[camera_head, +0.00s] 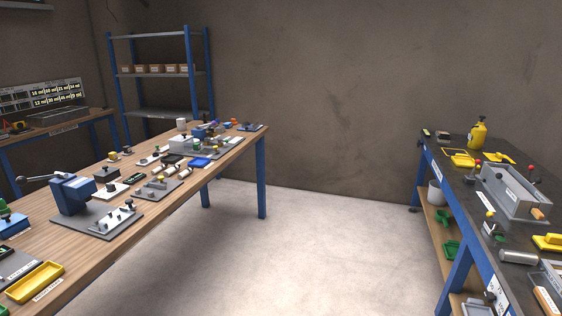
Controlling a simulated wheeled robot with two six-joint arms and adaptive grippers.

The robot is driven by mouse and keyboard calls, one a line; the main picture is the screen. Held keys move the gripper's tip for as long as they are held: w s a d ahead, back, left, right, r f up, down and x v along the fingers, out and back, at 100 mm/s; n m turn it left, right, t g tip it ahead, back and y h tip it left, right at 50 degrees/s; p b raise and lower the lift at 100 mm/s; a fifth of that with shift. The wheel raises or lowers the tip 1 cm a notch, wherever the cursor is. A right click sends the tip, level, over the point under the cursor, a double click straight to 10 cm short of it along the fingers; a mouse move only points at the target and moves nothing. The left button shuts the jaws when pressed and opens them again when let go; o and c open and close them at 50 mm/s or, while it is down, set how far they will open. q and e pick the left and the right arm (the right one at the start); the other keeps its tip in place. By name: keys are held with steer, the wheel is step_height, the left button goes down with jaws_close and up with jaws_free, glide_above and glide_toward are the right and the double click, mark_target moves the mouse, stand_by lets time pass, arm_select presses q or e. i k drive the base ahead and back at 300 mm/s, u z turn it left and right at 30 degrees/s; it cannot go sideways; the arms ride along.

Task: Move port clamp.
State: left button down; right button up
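Neither of my grippers shows in the head view. I cannot tell for certain which item is the port clamp. On the left wooden bench (125,238), a blue machine with a grey lever (72,194) stands on a grey plate. A smaller white fixture with black knobs (108,220) is beside it on the plate.
A yellow tray (36,282) lies near the left bench's front. A yellow bottle (477,133) stands on the right bench. A blue shelf rack (160,72) with boxes is at the back. The pale floor (320,255) between the benches is clear.

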mark_target(208, 149)
steer(key=i, duration=3.35)
steer(key=u, duration=0.1)
